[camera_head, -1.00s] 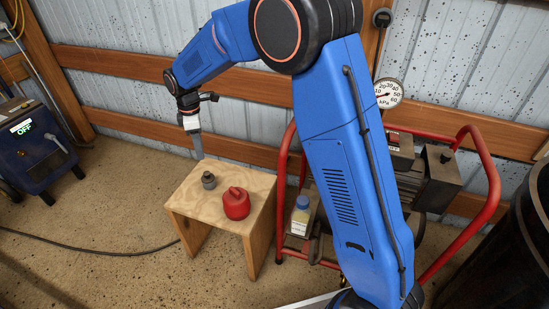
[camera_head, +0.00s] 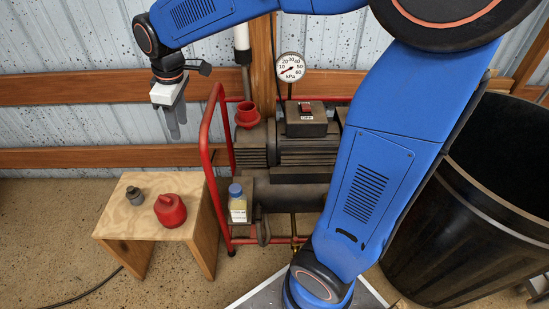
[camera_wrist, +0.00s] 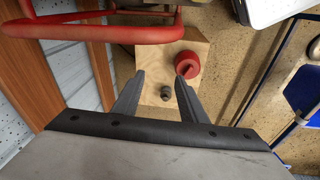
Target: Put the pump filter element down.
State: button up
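The pump (camera_head: 310,150) stands in a red tube frame (camera_head: 213,130) right of the stool. On it are an open red cup (camera_head: 247,115) and a bottle (camera_head: 237,204). A gauge (camera_head: 290,67) hangs behind. A black bin (camera_head: 440,225) stands at right.

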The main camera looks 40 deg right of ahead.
jog(key=s+d+f+m+t, duration=0.1)
jog(key=s+d+m, duration=0.4)
jog(key=s, duration=0.7)
jog(key=s+d+m+t, duration=0.1)
jog(key=s+d+m, duration=0.4)
jog(key=s+d, duration=0.4)
jog(key=s, duration=0.4)
jog(key=shift+d+f+t+h, duration=0.2)
jog(key=shift+f+t+h, duration=0.1)
jog(key=shift+f, duration=0.05)
